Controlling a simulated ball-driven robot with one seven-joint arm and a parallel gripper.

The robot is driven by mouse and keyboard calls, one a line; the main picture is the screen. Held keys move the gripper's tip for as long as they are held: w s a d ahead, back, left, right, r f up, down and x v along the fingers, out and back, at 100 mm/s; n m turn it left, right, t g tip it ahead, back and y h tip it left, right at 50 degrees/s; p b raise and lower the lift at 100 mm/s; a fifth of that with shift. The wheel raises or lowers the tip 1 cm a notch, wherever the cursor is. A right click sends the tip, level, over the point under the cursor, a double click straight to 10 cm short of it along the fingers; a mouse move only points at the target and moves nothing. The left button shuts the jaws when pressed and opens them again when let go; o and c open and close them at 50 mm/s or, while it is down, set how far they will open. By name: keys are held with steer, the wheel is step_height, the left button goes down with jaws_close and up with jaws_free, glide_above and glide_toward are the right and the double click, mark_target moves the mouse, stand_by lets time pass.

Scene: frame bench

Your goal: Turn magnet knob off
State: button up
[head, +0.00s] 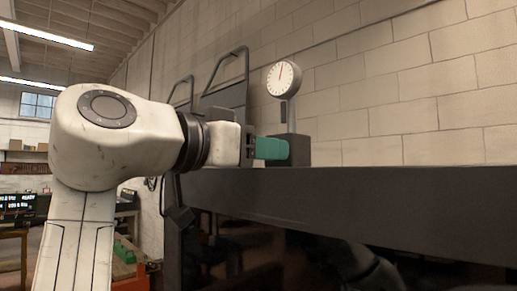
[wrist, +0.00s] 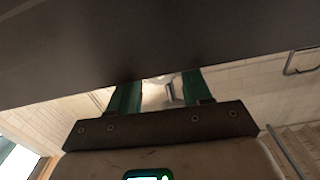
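The magnet base (head: 297,150) is a dark block on top of the dark bench frame (head: 350,190) in the head view. A post rises from it to a round white dial gauge (head: 284,78). My gripper (head: 272,148) reaches in from the left, its green fingers level with the base and overlapping its left side. I cannot tell whether they touch it. I cannot make out the knob. In the wrist view the green fingers of my gripper (wrist: 160,86) stand apart with a gap between them. A small pale metallic part shows through the gap; the fingertips are partly hidden by a dark surface.
The bench frame's dark beam runs along the right below my gripper. Dark tubular frames (head: 225,90) stand behind my wrist. A block wall (head: 420,80) is behind. The space above the beam right of the base looks clear.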

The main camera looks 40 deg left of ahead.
steer(key=c, duration=0.8)
steer(key=shift+n, duration=1.5)
steer(key=o, duration=1)
steer(key=shift+o, duration=0.2)
steer(key=s+b, duration=0.4)
steer(key=s, duration=0.6)
steer(key=shift+s+a, duration=0.4)
steer(key=shift+a, duration=0.05)
